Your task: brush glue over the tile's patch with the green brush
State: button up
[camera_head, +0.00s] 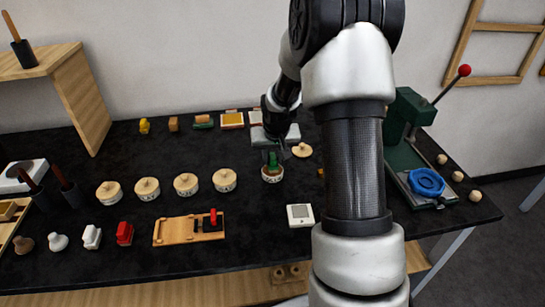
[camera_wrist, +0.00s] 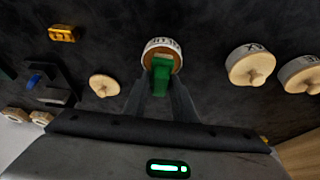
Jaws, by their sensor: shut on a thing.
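My gripper (camera_wrist: 160,90) is shut on the green brush (camera_wrist: 161,76), which also shows in the head view (camera_head: 272,159). The brush is at the mouth of an open white pot (camera_head: 272,175), seen with a brown inside in the wrist view (camera_wrist: 163,44). I cannot tell how deep the brush reaches; its bristles are hidden. The tile (camera_head: 300,215) is a small white square with a greyish patch, lying flat on the black table in front of the pot, slightly right. It is not in the wrist view. A loose wooden lid (camera_head: 302,151) lies behind the pot, to the right.
Several lidded pots (camera_head: 185,184) stand in a row left of the open one. A wooden board with a red clamp (camera_head: 189,229) lies left of the tile. A green press (camera_head: 407,132) with a blue ring stands at the right. My arm hides the table right of the tile.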

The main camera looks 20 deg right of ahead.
aim_at(273, 156)
jog(key=shift+f+b, duration=0.6)
dwell(1.8)
jog(key=shift+r, duration=0.1)
jog(key=shift+r+p, duration=2.2)
jog(key=shift+r, duration=1.3)
jog(key=shift+s+f, duration=0.1)
